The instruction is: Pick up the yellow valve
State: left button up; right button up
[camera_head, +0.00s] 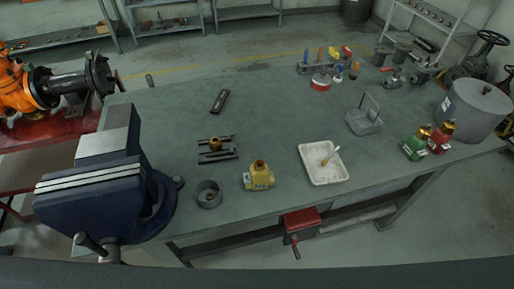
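The yellow valve (259,177) stands upright near the front edge of the workbench (265,120), about the middle of its length. It has a yellow body with a white label and a brownish-gold top. Nothing touches it. Neither of my grippers shows in the head view.
A grey cup (208,194) stands left of the valve and a white tray (324,165) with a brush lies to its right. A dark slotted fixture (217,149) sits behind. A blue vise (105,185) fills the left end. Green (416,143) and red (441,137) valves stand right.

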aim_at(259, 178)
jog(key=i, duration=0.3)
jog(key=l+u, duration=0.6)
jog(key=u, duration=0.25)
jog(key=k+l+u, duration=0.15)
jog(key=l, duration=0.25)
jog(key=k+l+u, duration=0.1)
jog(key=k+l, duration=0.35)
jog(key=l, duration=0.25)
jog(key=k+l, duration=0.2)
jog(key=l, duration=0.15)
jog(key=k+l, duration=0.15)
jog(key=l, duration=0.25)
jog(key=i+j, duration=0.35)
jog(key=i+u, duration=0.05)
jog(key=i, duration=0.05)
